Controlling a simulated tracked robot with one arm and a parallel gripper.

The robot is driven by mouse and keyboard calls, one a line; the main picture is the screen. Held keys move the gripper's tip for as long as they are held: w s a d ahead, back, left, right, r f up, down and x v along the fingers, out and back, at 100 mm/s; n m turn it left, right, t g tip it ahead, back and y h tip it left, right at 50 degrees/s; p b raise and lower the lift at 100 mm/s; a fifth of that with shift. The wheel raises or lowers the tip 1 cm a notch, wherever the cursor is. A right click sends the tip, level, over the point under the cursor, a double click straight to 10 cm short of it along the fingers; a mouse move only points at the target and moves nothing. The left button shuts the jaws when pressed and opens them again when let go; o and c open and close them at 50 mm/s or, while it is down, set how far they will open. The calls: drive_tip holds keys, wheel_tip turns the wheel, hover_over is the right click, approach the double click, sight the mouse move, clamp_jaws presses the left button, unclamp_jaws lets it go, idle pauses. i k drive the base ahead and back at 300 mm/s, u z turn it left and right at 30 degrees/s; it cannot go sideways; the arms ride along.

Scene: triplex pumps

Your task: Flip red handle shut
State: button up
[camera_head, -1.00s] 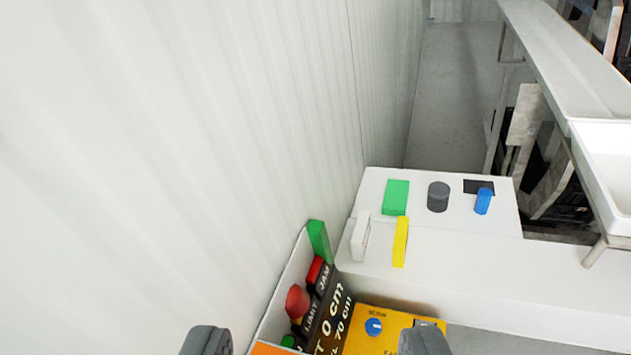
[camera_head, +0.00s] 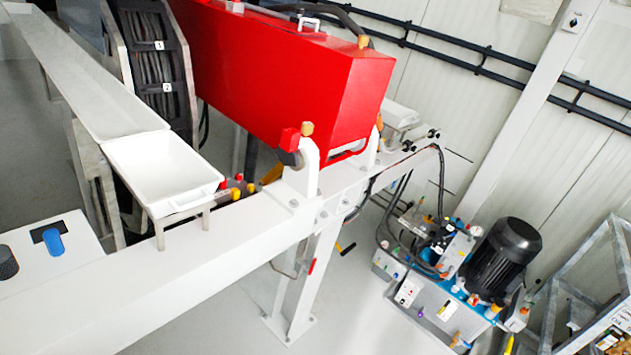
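A small red handle-like piece (camera_head: 311,266) shows on the white support leg (camera_head: 300,285) under the beam, about mid-picture. A thin bent rod (camera_head: 284,270) is just left of it. Small red and yellow fittings (camera_head: 236,188) also sit behind the beam, right of the white tray; I cannot tell which red part is the task's handle, nor whether it is open or shut. My gripper is not in view.
A white beam (camera_head: 150,290) crosses from lower left to centre. A white tray (camera_head: 165,170) stands above it. A big red housing (camera_head: 290,75) fills the top. A blue and white pump unit with a black motor (camera_head: 505,260) stands right. Clear floor (camera_head: 350,315) lies beneath.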

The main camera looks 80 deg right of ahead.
sight(312, 266)
drive_tip(key=z, duration=0.5)
drive_tip(key=k, duration=1.1)
drive_tip(key=z, duration=1.2)
drive_tip(key=i, duration=1.65)
